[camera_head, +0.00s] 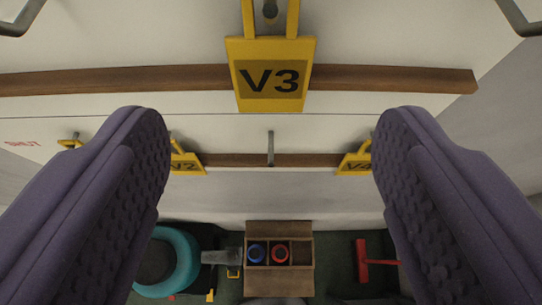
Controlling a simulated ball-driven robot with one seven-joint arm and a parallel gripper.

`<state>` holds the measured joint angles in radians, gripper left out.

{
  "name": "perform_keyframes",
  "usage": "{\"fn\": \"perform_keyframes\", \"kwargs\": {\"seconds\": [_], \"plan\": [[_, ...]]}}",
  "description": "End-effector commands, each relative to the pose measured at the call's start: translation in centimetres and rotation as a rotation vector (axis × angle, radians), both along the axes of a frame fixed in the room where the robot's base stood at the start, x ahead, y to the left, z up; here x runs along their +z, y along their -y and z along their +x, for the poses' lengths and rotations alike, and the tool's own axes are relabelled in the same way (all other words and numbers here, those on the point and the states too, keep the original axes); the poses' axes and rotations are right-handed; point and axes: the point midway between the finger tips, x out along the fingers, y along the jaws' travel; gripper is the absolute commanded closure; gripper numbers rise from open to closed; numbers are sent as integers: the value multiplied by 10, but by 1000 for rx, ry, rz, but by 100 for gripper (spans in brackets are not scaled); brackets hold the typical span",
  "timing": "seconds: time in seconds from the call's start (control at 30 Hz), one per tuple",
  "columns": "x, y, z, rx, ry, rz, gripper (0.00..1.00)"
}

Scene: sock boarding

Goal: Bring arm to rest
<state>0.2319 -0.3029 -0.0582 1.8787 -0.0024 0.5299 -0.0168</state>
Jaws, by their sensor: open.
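My gripper (271,190) is open and empty, its two purple textured fingers spread wide on the left and right of the head camera view. A yellow tag marked V3 (270,82) hangs by its yellow loop from a grey peg (269,10) at the top centre, in front of a brown wooden rail (390,78). The tag lies above and between the fingers in the picture, and neither finger touches it.
A lower rail (232,160) has a bare peg (270,148) between tags V2 (187,163) and V4 (354,164), partly hidden by my fingers. Below are a wooden box (279,229) with blue and red round things, a teal ring (187,262) and a red tool (364,262).

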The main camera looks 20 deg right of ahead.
Motion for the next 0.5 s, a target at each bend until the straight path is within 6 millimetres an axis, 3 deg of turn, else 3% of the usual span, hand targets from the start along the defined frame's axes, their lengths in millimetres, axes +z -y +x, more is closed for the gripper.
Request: {"fn": "perform_keyframes", "kwargs": {"seconds": [0.13, 0.23, 0.5], "plan": [[7, -5, -15, 1, 2, 0, 25], [-1, -9, -16, 9, 10, -2, 25], [-60, -38, -7, 76, 80, -20, 25]]}}
